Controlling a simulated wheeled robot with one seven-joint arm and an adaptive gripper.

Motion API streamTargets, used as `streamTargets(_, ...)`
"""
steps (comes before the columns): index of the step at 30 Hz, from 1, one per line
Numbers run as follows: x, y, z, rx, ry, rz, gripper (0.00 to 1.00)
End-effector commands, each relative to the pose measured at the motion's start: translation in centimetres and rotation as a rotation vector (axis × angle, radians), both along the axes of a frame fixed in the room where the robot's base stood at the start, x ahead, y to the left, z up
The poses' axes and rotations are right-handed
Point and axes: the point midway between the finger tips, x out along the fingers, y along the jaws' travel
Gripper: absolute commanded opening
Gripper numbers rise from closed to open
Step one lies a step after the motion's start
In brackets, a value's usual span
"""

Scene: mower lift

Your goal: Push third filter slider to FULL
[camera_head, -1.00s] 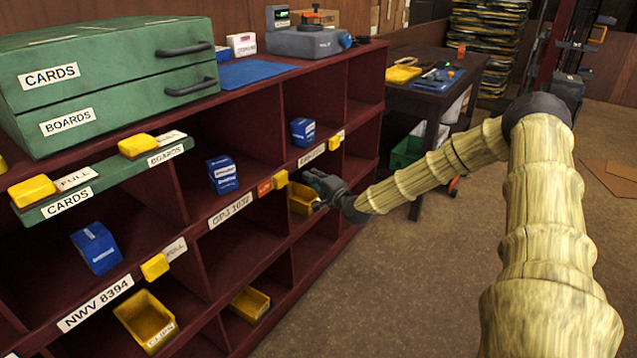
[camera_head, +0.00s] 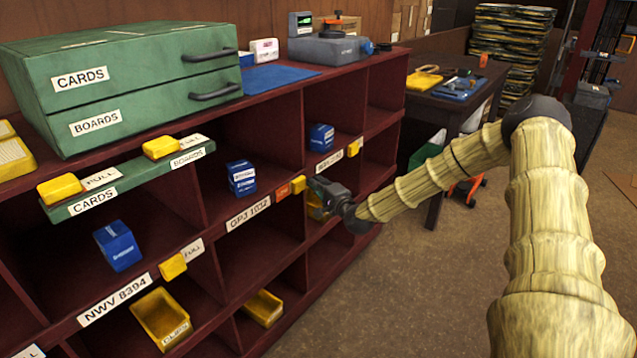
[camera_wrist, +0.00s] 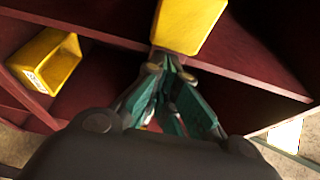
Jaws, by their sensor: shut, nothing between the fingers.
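Yellow sliders sit on the red shelf edges. One slider (camera_head: 173,266) is beside the NWV 8394 label, with a white FULL label to its right. Another slider (camera_head: 298,184) is right of the GPJ 1032 label, with an orange patch (camera_head: 283,190) just left of it. A further slider (camera_head: 355,147) is at the right end of the row, right of a white label (camera_head: 330,160). My gripper (camera_head: 312,184) is shut and empty, just right of the GPJ 1032 slider. In the wrist view a yellow block (camera_wrist: 187,24) is right at my fingertips (camera_wrist: 170,67); contact is unclear.
Yellow bins (camera_head: 160,318) and blue boxes (camera_head: 241,178) stand in the cubbies. A green drawer cabinet (camera_head: 130,85) stands on the shelf top. A dark table (camera_head: 455,100) is at back right. The floor (camera_head: 420,270) right of the shelf is clear.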

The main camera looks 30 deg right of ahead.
Motion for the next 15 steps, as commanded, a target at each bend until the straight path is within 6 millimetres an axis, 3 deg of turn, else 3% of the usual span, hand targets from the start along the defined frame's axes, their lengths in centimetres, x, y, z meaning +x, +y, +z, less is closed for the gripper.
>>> streamTargets(7, -0.2, 0.5, -0.1, 0.001, 0.0, 0.001, 0.0)
streamTargets(15, -1.9, 5.5, -0.1, 0.001, 0.0, 0.004, 0.0)
